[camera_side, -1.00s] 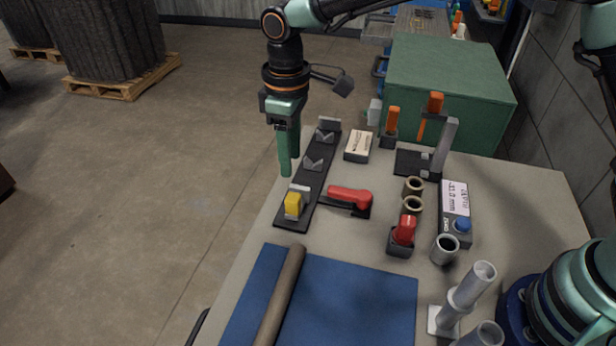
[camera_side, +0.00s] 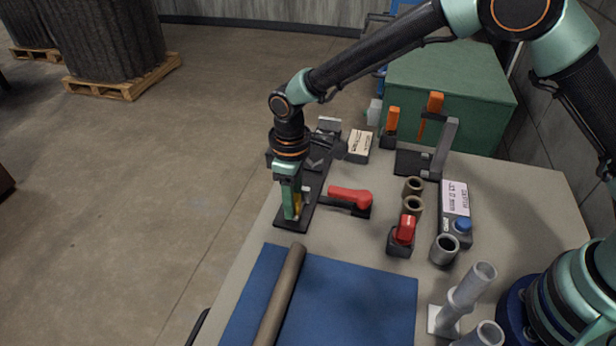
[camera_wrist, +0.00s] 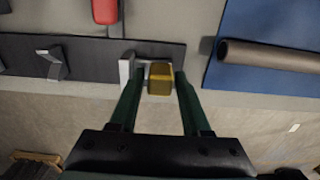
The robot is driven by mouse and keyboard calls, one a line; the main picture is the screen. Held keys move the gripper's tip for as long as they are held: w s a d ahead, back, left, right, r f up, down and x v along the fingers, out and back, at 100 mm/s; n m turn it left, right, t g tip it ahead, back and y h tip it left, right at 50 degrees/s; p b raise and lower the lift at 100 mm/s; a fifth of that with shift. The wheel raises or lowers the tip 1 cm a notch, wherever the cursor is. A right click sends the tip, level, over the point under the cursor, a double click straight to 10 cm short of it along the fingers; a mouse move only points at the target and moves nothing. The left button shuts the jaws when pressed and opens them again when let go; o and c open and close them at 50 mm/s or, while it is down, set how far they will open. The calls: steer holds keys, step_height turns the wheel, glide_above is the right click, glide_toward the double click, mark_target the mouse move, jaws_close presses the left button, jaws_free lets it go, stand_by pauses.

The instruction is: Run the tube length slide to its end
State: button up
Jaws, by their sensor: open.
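The slide is a yellow block (camera_wrist: 160,78) at the near end of a dark rail (camera_side: 291,222). In the wrist view the rail (camera_wrist: 95,52) runs left from the block, with a grey upright piece (camera_wrist: 126,68) beside it. My gripper (camera_wrist: 158,84) is open, its two green fingers on either side of the yellow block. I cannot tell whether they touch it. In the side view my gripper (camera_side: 294,214) is down at the block and hides most of it. A grey V-shaped rest (camera_wrist: 53,64) stands farther along the rail.
A red-handled clamp (camera_side: 350,197) lies right of the rail and close to it. A blue mat (camera_side: 345,300) with a brown tube (camera_side: 280,295) lies in front. A display box (camera_side: 455,205), short tubes and a red-topped block (camera_side: 403,235) stand to the right.

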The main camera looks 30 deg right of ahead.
jaws_close()
stand_by(1.3)
